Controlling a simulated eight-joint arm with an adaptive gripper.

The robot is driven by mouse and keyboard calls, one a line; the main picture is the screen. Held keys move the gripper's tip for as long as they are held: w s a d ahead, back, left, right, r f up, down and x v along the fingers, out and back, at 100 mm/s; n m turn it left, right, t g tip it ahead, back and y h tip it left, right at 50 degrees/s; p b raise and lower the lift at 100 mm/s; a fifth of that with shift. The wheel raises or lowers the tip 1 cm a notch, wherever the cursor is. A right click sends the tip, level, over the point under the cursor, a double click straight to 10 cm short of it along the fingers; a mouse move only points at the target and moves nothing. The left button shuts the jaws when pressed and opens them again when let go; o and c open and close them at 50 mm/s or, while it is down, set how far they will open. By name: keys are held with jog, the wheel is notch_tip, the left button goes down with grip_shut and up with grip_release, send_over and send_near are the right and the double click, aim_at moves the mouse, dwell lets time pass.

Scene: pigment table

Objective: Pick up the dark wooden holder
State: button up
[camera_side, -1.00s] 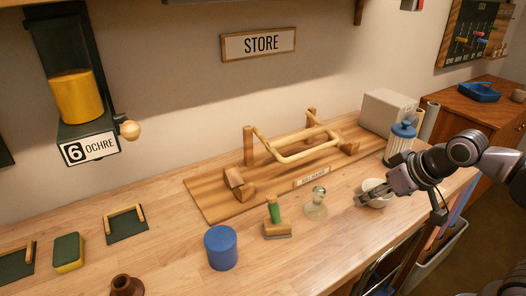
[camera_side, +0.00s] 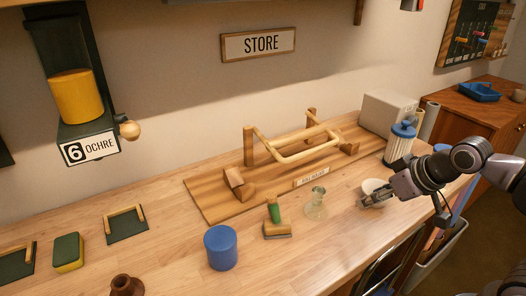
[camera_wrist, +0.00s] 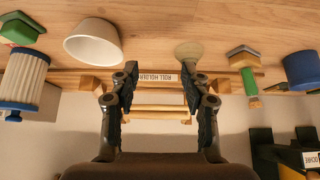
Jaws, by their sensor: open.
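A dark brown, rounded wooden piece (camera_side: 126,286) with an opening in its top stands at the bottom edge of the side view, partly cut off. It is the darkest wooden object on the table and looks like the holder. It does not show in the wrist view. My gripper (camera_side: 364,201) is at the right part of the table, far to the right of the brown piece, beside a white bowl. In the wrist view my gripper (camera_wrist: 159,73) has its two fingers apart with nothing held between them.
Between them stand a glass piece (camera_side: 316,205), a green-handled tool (camera_side: 275,222) and a blue cylinder (camera_side: 221,248). The white bowl (camera_side: 371,186) is close to my gripper. A wooden roll holder (camera_side: 215,200) with raised bars lies behind. Bare tabletop (camera_side: 178,235) lies left of the cylinder.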

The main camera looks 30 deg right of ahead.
jog(key=o, duration=0.3)
